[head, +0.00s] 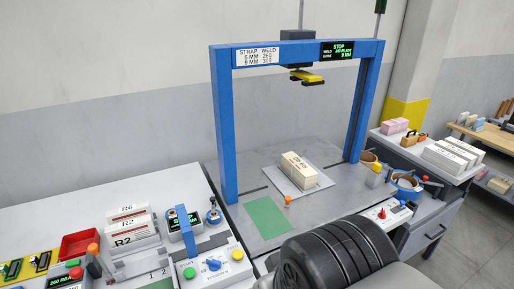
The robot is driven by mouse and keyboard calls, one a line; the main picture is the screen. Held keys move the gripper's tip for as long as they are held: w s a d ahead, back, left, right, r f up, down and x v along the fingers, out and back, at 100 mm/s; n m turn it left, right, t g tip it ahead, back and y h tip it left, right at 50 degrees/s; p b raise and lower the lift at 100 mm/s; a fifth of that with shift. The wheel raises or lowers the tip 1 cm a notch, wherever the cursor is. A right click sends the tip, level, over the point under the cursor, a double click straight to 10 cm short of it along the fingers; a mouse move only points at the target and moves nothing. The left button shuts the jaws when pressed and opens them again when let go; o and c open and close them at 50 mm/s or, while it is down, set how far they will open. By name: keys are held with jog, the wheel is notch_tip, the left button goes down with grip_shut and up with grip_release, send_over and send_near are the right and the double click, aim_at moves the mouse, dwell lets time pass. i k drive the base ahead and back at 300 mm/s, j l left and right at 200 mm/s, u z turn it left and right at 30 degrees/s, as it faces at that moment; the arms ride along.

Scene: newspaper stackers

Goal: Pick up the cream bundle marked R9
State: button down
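A cream bundle (299,169) lies on a light grey plate (278,181) under the blue strapping frame (227,130). Dark marks show on its top, but they are too small and turned for me to read surely as R9. Nothing is touching it from above. Part of my dark arm fills the lower middle of the head view. My gripper does not show.
White bundles marked R6 (127,211) and R2 (131,236) stand at the left near a red tray (79,245). A green mat (267,217) and small orange peg (287,200) lie before the plate. More bundles (449,157) lie on the right table.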

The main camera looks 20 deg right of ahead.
aim_at(299, 170)
jog(key=i+l, duration=0.15)
jog(key=l, duration=0.25)
jog(key=i+l, duration=0.1)
jog(key=l, duration=0.3)
jog(key=i+l, duration=0.15)
jog(key=l, duration=0.25)
jog(key=i+l, duration=0.15)
jog(key=l, duration=0.25)
jog(key=i+l, duration=0.15)
jog(key=l, duration=0.2)
jog(key=i+l, duration=0.1)
jog(key=l, duration=0.3)
jog(key=i+u, duration=0.05)
